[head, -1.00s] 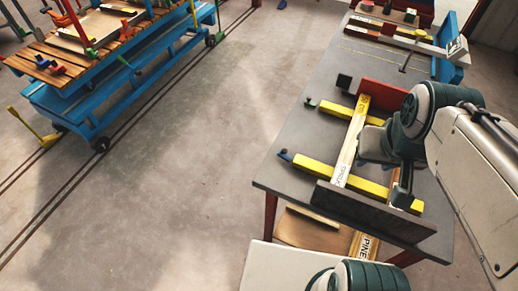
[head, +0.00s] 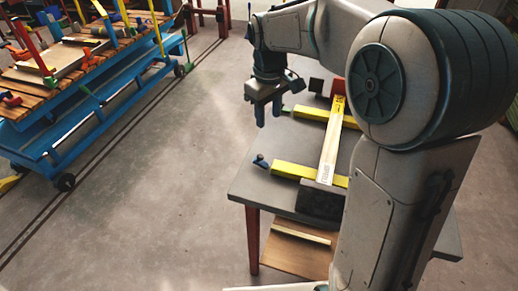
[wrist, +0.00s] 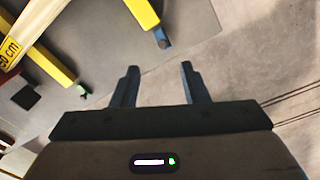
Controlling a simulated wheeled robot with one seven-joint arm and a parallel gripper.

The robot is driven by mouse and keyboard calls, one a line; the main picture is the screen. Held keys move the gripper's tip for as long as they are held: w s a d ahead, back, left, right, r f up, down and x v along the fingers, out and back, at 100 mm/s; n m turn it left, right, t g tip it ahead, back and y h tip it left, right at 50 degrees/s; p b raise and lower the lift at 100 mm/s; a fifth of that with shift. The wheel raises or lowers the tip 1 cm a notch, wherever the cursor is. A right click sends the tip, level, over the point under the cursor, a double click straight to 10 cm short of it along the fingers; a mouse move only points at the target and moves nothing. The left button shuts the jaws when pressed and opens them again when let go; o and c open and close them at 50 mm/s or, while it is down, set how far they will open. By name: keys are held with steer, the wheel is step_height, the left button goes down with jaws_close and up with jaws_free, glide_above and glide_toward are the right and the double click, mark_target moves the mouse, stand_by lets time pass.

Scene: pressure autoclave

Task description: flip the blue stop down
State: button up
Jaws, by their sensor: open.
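The blue stop (head: 262,161) is a small piece at the left end of the nearer yellow bar (head: 310,175) on the grey table. In the wrist view the blue stop (wrist: 163,40) shows beyond my fingertips, roughly between them and apart from them. Whether it stands up or lies down is too small to tell. My gripper (head: 268,117) is open and empty, pointing down, near the table's left edge and farther back than the blue stop. Its two fingers also show in the wrist view (wrist: 160,68).
A second yellow bar (head: 312,113) with a green stop (head: 286,110) lies farther back, near my gripper. A labelled wooden board (head: 331,140) crosses both bars. A dark block (head: 318,200) sits at the table's front. A blue cart (head: 85,105) stands left, with open floor between.

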mark_target(260, 156)
steer(key=shift+n+g, duration=0.3)
steer(key=shift+n, duration=0.2)
steer(key=w+f, duration=0.1)
steer(key=f, duration=0.4)
steer(key=a+f+b, duration=0.1)
steer(key=f, duration=0.5)
steer(key=w+f, duration=0.1)
steer(key=f, duration=0.5)
steer(key=shift+w+a+b, duration=0.3)
steer(key=shift+w+a, duration=0.05)
steer(key=shift+a, duration=0.1)
jaws_close()
